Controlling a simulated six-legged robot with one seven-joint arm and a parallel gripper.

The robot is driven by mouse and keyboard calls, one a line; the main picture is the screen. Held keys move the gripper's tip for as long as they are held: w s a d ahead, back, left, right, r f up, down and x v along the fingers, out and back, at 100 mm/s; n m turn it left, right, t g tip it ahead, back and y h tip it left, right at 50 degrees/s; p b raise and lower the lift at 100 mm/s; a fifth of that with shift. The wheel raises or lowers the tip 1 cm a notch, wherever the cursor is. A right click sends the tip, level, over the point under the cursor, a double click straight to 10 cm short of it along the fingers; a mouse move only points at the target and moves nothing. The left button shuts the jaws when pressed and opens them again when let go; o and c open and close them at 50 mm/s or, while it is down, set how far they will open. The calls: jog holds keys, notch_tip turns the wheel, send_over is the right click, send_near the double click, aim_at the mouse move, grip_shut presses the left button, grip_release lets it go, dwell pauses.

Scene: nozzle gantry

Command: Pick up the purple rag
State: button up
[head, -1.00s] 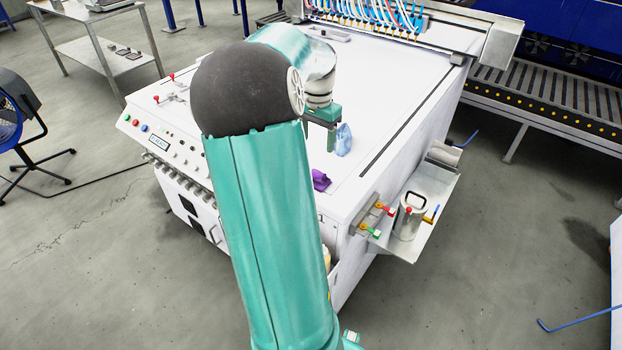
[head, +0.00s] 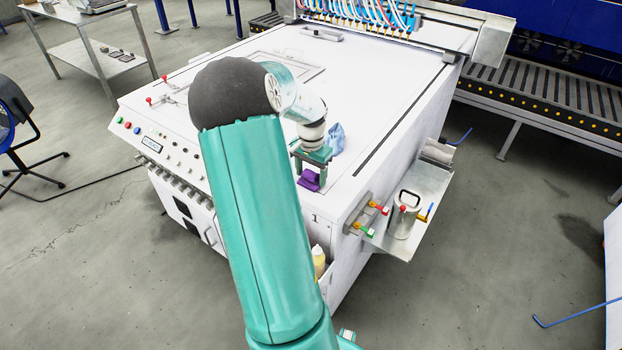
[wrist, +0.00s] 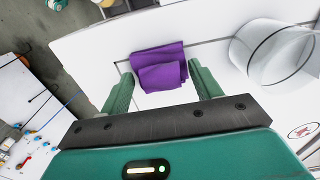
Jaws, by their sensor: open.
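The purple rag (head: 308,180) lies folded on the white top of the machine, close to its front right edge. It also shows in the wrist view (wrist: 160,68), just beyond and between my fingertips. My gripper (head: 310,172) is directly at the rag, with its green fingers pointing down on either side of it. In the wrist view my gripper (wrist: 158,82) is open, with no contact on the rag visible. Part of the rag is hidden behind a finger in the head view.
The machine top (head: 370,95) is clear toward the back.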

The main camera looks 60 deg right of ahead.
aim_at(311, 172)
jog(key=c, duration=1.1)
jog(key=shift+c, duration=0.2)
jog(key=shift+r, duration=0.5)
notch_tip(311, 172, up, 2)
jog(key=shift+r, duration=0.2)
jog(key=s+a+r, duration=0.9)
jog(key=s+a, duration=0.1)
jog(key=shift+r, duration=0.3)
jog(key=shift+w, duration=0.1)
